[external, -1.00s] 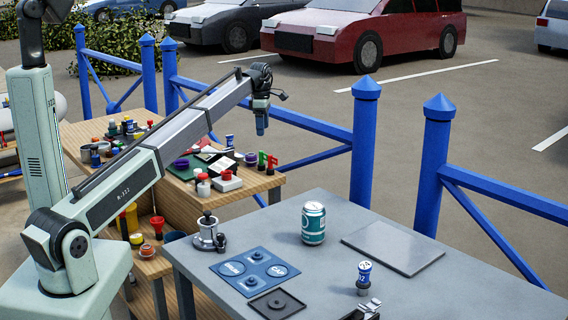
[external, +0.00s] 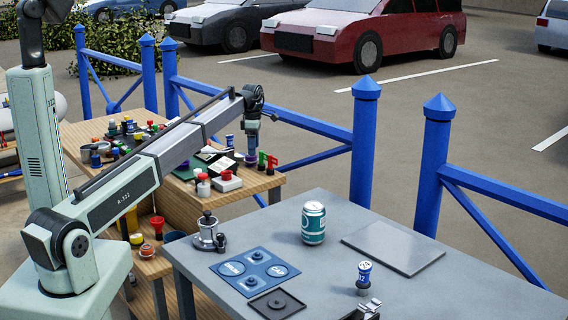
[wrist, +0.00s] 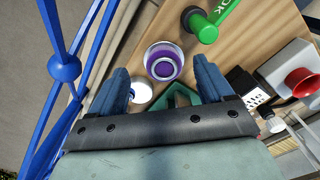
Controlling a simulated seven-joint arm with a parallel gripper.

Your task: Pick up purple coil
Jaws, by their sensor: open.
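A round purple coil (wrist: 163,62) with a pale rim shows in the wrist view, just ahead of and between my fingertips. In the external view a small purple thing (external: 250,161) sits on the wooden table directly below my gripper (external: 251,148) and is partly hidden by it. My gripper in the wrist view (wrist: 160,80) is open, with one blue finger on each side and nothing held. The fingers look apart from the coil; the remaining height gap is hard to tell.
A red button (wrist: 300,80) on a white box is at right. Blue railing (wrist: 64,66) runs past the table edge at left.

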